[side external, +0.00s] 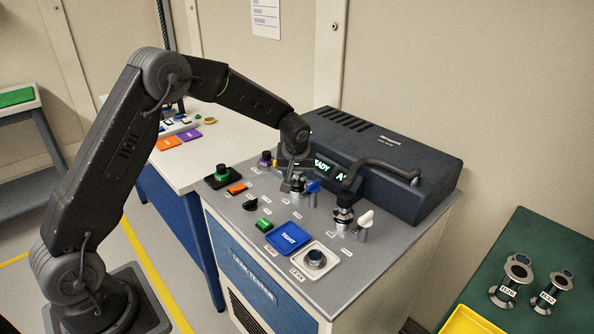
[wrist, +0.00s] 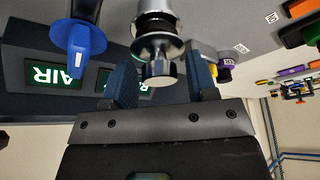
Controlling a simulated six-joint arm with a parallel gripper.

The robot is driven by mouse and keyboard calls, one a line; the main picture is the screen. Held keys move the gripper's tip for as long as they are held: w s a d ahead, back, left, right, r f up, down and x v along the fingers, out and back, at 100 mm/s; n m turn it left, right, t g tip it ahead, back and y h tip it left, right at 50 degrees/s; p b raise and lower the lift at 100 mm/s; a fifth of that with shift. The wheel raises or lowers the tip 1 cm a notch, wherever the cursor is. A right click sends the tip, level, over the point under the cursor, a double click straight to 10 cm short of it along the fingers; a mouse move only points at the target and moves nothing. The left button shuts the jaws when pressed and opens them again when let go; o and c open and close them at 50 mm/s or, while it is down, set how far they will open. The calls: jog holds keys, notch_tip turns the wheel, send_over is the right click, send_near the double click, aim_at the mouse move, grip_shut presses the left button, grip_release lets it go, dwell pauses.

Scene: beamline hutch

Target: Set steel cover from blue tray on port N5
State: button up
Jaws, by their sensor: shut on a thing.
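My gripper (wrist: 160,85) is at the left port of the grey tester in the side view (side external: 291,184). In the wrist view its two dark blue-grey fingers stand either side of a small round steel piece, which I take for the steel cover (wrist: 160,72). The jaws are shut on it. It lines up with a steel flange (wrist: 158,46) and a black-ringed port stem (wrist: 153,24); whether it touches the flange I cannot tell. In the side view my gripper largely hides it.
A blue-handled valve (side external: 313,186) is close beside my gripper. A second steel port (side external: 343,215), with a dark lever above, and a white-handled valve (side external: 366,218) stand to the right. The raised dark housing (side external: 390,155) is behind. Steel fittings (side external: 517,277) stand on a green bench.

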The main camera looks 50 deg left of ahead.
jog(key=shift+f, duration=0.15)
jog(key=o, duration=1)
jog(key=v, duration=1.4)
jog(key=s+d+r+m+t+h, duration=0.1)
jog(key=s+d+r+m, duration=0.1)
jog(key=s+r, duration=0.35)
jog(key=s+d+r+m, duration=0.2)
jog(key=s+d, duration=0.1)
jog(key=s, duration=0.6)
jog(key=s+d+m, duration=0.1)
jog(key=s, duration=0.4)
jog(key=s+d+f+m+t+h, duration=0.1)
jog(key=s+m, duration=0.1)
jog(key=s, duration=0.3)
jog(key=s+d+f+m+h, duration=0.1)
jog(key=s+m, duration=0.1)
jog(key=s, duration=0.3)
jog(key=shift+d, duration=0.3)
